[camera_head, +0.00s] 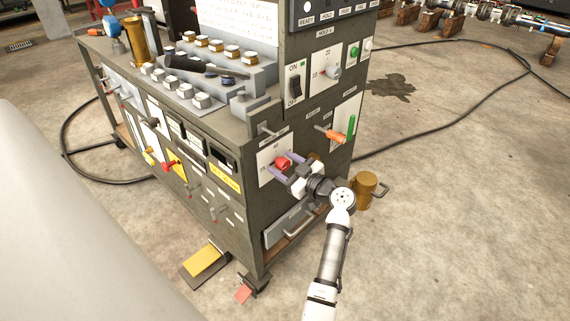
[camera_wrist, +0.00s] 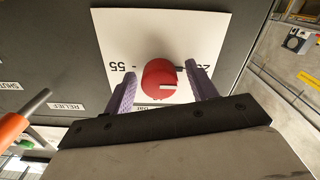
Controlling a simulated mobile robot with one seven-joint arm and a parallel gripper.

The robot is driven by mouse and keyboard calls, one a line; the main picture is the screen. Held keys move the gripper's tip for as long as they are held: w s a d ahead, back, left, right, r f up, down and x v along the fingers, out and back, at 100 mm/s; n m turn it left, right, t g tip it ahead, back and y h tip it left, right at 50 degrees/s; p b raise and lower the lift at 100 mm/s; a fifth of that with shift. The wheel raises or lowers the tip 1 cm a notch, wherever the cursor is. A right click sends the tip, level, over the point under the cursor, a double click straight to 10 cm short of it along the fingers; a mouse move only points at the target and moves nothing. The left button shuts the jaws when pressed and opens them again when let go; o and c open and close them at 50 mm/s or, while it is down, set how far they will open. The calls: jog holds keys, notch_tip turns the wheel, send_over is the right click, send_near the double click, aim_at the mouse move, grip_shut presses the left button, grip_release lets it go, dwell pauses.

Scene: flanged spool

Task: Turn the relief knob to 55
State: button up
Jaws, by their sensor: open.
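The red relief knob (camera_head: 283,162) sits on a white dial plate on the end face of the dark cabinet. The knob also shows in the wrist view (camera_wrist: 155,80), with a white pointer mark towards the picture's right. The plate (camera_wrist: 135,28) has an upside-down 55 left of the knob and another number at right, partly hidden by a finger. My gripper (camera_head: 279,166) is open, with one purple finger on each side of the knob. In the wrist view my gripper (camera_wrist: 160,85) shows a gap between each finger and the knob.
An orange-handled lever (camera_head: 333,136) sticks out to the right of the knob, and a green handle (camera_head: 351,127) is beyond it. An ON/OFF switch (camera_head: 295,86) is above. A brass canister (camera_head: 367,188) stands beside the cabinet. A drawer handle (camera_head: 298,224) is below.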

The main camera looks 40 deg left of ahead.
jog(key=c, duration=1)
